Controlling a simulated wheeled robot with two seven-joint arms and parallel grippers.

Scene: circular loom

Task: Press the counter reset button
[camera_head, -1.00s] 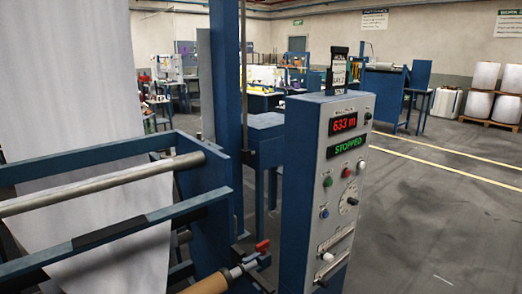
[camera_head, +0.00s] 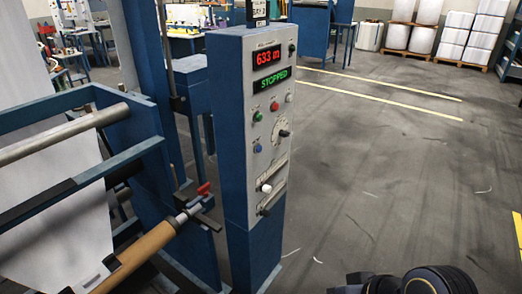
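A blue control cabinet (camera_head: 228,140) with a pale front panel stands upright near the middle of the head view. Its red counter display (camera_head: 269,55) reads 633 m, and a green display (camera_head: 273,79) below reads STOPPED. Under them are a green button (camera_head: 257,116), a red button (camera_head: 274,106), a pale button (camera_head: 289,98), a dark-handled dial (camera_head: 280,130) and a blue button (camera_head: 258,148). The labels beside the buttons are too small to read. A dark part of my arm shows at the bottom right, apart from the cabinet. Neither gripper's fingers are in view.
The loom frame (camera_head: 140,130) with white fabric and a cardboard roll (camera_head: 140,258) stands left of the cabinet. A red-handled clamp (camera_head: 203,189) juts out near the cabinet's left side. Open grey floor (camera_head: 390,190) lies to the right, with pallets of white rolls behind.

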